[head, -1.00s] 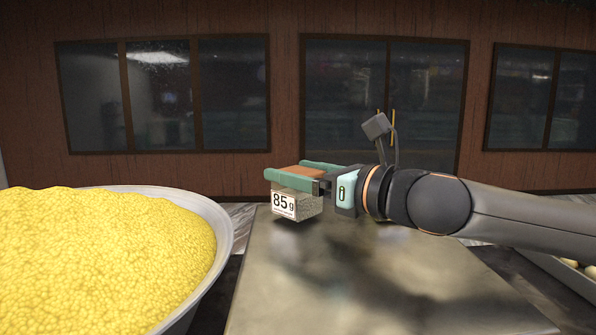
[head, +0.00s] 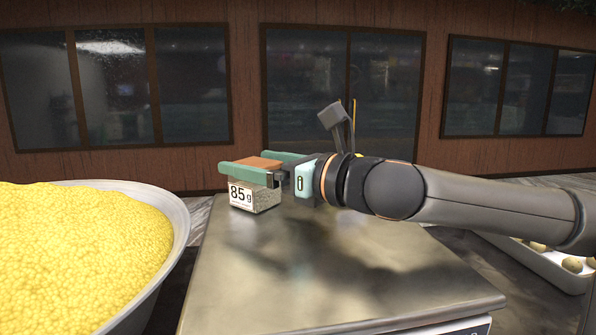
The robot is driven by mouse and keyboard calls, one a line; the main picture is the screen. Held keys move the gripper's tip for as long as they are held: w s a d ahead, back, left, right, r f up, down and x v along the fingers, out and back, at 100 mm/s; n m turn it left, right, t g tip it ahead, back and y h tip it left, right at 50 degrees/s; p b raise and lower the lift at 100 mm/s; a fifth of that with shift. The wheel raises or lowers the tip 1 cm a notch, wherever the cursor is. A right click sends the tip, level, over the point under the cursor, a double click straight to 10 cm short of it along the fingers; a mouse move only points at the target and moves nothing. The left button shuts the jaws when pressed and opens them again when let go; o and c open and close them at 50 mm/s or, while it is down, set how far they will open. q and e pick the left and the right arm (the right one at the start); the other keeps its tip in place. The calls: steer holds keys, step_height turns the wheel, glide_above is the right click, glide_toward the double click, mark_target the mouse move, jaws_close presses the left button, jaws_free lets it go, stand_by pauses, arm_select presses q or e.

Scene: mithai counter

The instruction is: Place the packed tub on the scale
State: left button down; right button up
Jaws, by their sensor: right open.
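The packed tub (head: 255,197) is a small, speckled block with a white "85 g" label and an orange-brown top. It is at the far left corner of the scale's broad steel plate (head: 330,285) and looks upright; whether its base touches the plate is hard to tell. My right gripper (head: 256,162) comes in from the right, its teal fingers open on the near and far sides of the tub's top. The scale's front edge shows at the bottom right. My left gripper is not in view.
A wide metal bowl (head: 180,222) heaped with yellow grains stands close on the left of the scale. A white tray (head: 545,265) with several round pale items is at the right. The plate's middle and front are bare.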

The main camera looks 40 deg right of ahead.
mark_target(270, 167)
steer(key=shift+b+v, duration=0.3)
steer(key=shift+v, duration=0.85)
steer(key=shift+s+b, duration=0.35)
steer(key=shift+b+v, duration=0.4)
steer(key=shift+v, duration=0.35)
steer(key=v, duration=0.5)
steer(key=shift+s+d, duration=0.1)
steer(key=shift+d, duration=0.1)
steer(key=shift+v, duration=1.05)
steer(key=shift+s, duration=0.2)
